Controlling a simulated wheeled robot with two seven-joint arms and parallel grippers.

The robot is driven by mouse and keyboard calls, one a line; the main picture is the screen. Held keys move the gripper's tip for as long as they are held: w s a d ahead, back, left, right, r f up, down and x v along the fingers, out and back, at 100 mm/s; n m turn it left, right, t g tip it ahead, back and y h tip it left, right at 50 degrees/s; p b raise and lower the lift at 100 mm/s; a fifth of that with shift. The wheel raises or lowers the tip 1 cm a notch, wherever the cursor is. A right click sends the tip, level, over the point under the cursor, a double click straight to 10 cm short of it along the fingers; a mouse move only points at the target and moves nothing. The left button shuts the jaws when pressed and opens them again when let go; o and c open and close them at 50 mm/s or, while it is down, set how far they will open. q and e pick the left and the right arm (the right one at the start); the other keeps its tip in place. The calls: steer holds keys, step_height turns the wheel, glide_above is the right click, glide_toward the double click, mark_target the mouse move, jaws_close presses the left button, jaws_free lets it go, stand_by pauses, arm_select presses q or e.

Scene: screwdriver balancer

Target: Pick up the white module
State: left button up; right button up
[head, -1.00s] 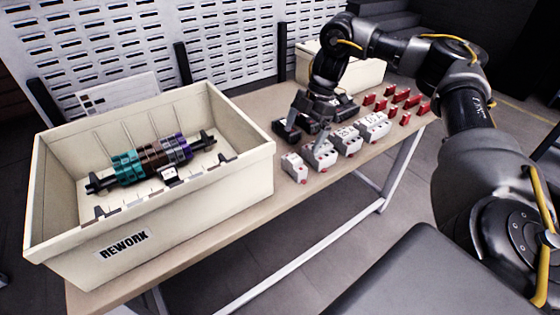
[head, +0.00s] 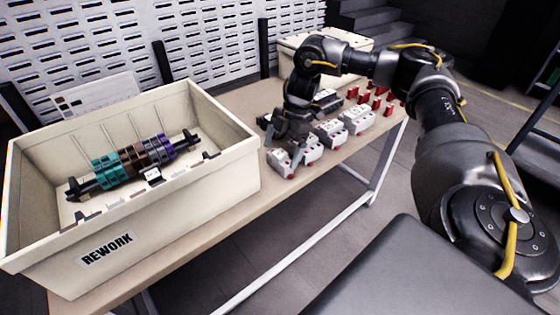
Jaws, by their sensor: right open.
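Several white modules with red parts stand in a row along the table's front edge. The leftmost white module (head: 281,163) is small. A wider white module (head: 311,150) stands just right of it, and more white modules (head: 357,119) follow further right. My right gripper (head: 294,153) is open and points down over the left end of the row. Its fingers overlap the two leftmost modules in the picture, and I cannot tell if they touch either. My left gripper is not in view.
A cream REWORK bin (head: 170,226) fills the table's left and holds a rod with teal, brown and purple rings (head: 133,162). Several red pieces (head: 376,100) stand at the right. A second cream bin (head: 345,50) is behind my arm. Dark parts (head: 325,98) lie behind the modules.

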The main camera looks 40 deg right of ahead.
mark_target(280, 153)
steer(key=x, duration=0.2)
steer(key=shift+s+a+f, duration=0.1)
steer(key=shift+f, duration=0.25)
steer(key=shift+a+f, duration=0.2)
steer(key=shift+f, duration=0.25)
steer(key=c, duration=1.1)
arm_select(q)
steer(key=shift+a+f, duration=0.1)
arm_select(e)
steer(key=shift+r, duration=0.1)
